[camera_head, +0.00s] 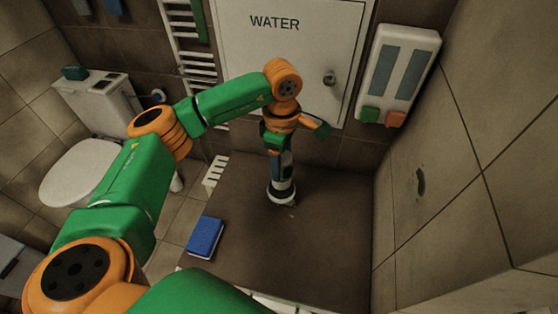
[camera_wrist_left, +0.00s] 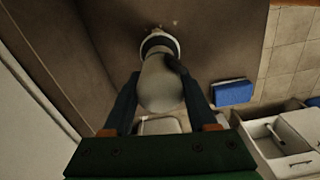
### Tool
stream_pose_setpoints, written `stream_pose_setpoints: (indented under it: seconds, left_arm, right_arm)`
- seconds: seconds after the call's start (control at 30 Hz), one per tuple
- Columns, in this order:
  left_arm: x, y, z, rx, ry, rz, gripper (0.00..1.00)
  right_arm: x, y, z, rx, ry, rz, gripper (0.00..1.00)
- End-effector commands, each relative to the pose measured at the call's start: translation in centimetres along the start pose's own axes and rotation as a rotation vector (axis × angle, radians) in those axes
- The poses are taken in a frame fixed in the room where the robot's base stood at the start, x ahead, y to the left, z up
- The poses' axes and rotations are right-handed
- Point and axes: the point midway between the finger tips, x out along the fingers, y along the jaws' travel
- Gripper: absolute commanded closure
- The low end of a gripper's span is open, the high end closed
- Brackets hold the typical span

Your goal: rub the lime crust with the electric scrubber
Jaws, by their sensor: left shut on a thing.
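My left gripper (camera_head: 279,152) is shut on the electric scrubber (camera_head: 281,188), which stands roughly upright with its white head down at the brown basin floor (camera_head: 320,235). In the left wrist view the scrubber's grey body (camera_wrist_left: 160,82) sits between the two dark fingers of the gripper (camera_wrist_left: 162,98). Small pale specks, perhaps the lime crust (camera_wrist_left: 175,22), show on the floor just past the head. The scrubber head hides the floor beneath it, and I cannot tell whether it touches. My right gripper is out of view.
A blue sponge (camera_head: 205,237) lies at the basin's left edge. A white WATER door (camera_head: 300,60) and a wall-mounted white unit (camera_head: 398,70) are behind. A tiled wall (camera_head: 470,150) with a dark mark bounds the right. A toilet (camera_head: 80,172) stands left. The basin's right part is clear.

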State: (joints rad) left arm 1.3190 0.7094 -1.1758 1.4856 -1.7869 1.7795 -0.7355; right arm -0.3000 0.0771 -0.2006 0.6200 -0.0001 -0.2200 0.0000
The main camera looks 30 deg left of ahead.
Motion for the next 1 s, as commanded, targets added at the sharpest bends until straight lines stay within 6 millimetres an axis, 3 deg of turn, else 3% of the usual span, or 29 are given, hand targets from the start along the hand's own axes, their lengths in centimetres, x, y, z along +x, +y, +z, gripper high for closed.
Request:
stream_pose_setpoints:
  seconds: [0.4, 1.0]
  left_arm:
    - [-3.9, -0.2, 0.3, -0.004, -0.001, 0.000, 0.97]
    - [-4.2, -0.2, 0.5, -0.004, -0.001, 0.000, 0.97]
  right_arm:
    - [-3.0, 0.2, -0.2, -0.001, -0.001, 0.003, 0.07]
    - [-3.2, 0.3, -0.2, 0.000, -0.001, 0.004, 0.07]
